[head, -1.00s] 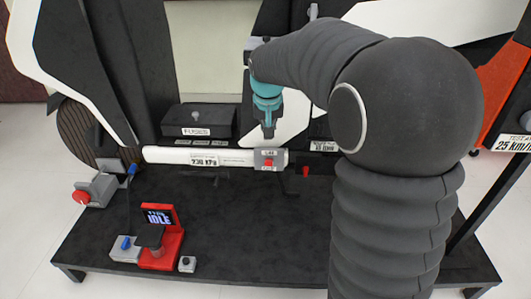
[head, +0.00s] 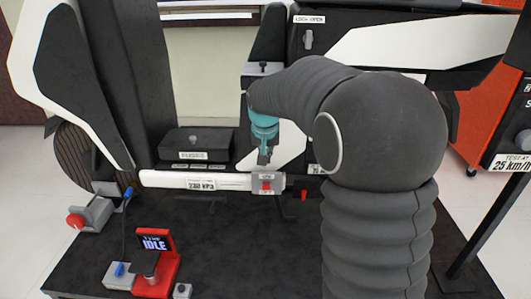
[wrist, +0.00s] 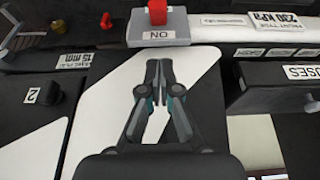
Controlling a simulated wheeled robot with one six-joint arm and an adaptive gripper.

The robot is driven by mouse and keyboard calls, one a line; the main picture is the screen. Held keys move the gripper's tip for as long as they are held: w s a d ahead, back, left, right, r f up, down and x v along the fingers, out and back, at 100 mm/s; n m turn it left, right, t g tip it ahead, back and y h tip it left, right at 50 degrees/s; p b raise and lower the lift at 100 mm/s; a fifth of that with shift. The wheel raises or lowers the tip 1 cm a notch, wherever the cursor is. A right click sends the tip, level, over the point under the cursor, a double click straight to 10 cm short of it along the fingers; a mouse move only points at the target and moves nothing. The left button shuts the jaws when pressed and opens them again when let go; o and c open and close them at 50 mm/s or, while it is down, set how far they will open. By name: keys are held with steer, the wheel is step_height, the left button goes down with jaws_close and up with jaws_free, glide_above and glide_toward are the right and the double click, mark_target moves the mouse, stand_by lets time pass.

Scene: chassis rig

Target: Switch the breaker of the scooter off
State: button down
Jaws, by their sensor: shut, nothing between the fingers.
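The breaker (head: 266,181) is a small grey box with a red switch (head: 266,186), at the right end of a white tube on the black scooter chassis. A label sits above the switch and another below it. My gripper (head: 263,161) is shut and empty, pointing down just above and behind the breaker in the head view. Its closed fingertips (wrist: 158,64) are apart from the box in the wrist view.
A black fuse box (head: 194,142) stands behind the white tube (head: 165,179). A red stand with an IDLE display (head: 155,243) is at the front left, beside a grey block with a blue knob (head: 119,270). A black knob (wrist: 47,93) is at left in the wrist view.

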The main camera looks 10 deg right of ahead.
glide_above(266, 184)
steer(key=x, duration=0.3)
steer(key=s+x, duration=0.1)
steer(key=x, duration=0.1)
steer(key=shift+a+f+b, duration=0.1)
steer(key=shift+f+b, duration=0.05)
steer(key=shift+b, duration=0.2)
steer(key=shift+s+a+f, duration=0.1)
steer(key=shift+s+f, duration=0.15)
steer(key=shift+f, duration=0.2)
steer(key=shift+s+a+f, duration=0.1)
steer(key=shift+s+f, duration=0.1)
steer(key=shift+f, duration=0.3)
steer(key=shift+s+f+b, duration=0.3)
steer(key=shift+f+b, duration=0.05)
steer(key=shift+f, duration=0.35)
